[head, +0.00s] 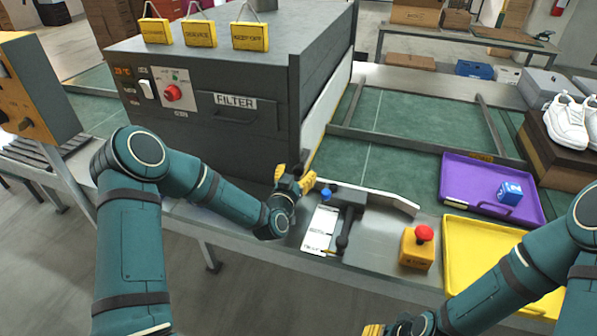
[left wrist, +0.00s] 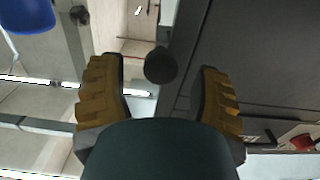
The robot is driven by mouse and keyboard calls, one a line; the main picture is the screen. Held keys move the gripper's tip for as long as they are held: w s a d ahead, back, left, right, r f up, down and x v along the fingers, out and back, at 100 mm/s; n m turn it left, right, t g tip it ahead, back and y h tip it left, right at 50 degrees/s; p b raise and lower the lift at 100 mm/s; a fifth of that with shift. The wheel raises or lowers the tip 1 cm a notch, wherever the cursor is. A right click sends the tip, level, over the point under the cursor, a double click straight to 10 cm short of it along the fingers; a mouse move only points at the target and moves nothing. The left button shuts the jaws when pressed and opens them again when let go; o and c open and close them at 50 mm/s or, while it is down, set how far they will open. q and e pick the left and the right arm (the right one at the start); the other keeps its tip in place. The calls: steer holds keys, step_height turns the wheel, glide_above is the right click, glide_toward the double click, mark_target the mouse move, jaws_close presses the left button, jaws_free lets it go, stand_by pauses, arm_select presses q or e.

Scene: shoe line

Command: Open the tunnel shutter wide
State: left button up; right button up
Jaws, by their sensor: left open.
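The tunnel (head: 215,75) is a dark grey box on the line. At its right end a pale upright panel (head: 328,105), which looks like the shutter, stands along the opening. My left gripper (head: 295,182) is open at the tunnel's lower right corner. In the left wrist view a dark round knob (left wrist: 160,65) shows between the two yellow fingers, with gaps on both sides; I cannot tell what it belongs to. Of my right gripper only a yellow finger tip (head: 374,330) shows at the bottom edge, so its opening is hidden.
A blue knob (head: 326,192) and a dark lever (head: 347,215) stand just right of my left gripper. A red-topped yellow button box (head: 418,248), a purple tray (head: 465,205) and a yellow tray (head: 478,240) lie further right. The green belt (head: 400,120) is mostly clear.

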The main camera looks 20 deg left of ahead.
arm_select(q)
steer(key=shift+w, duration=0.9)
jaws_close()
steer(key=shift+r, duration=0.15)
step_height(320, 180, up, 19)
steer(key=p, duration=0.5)
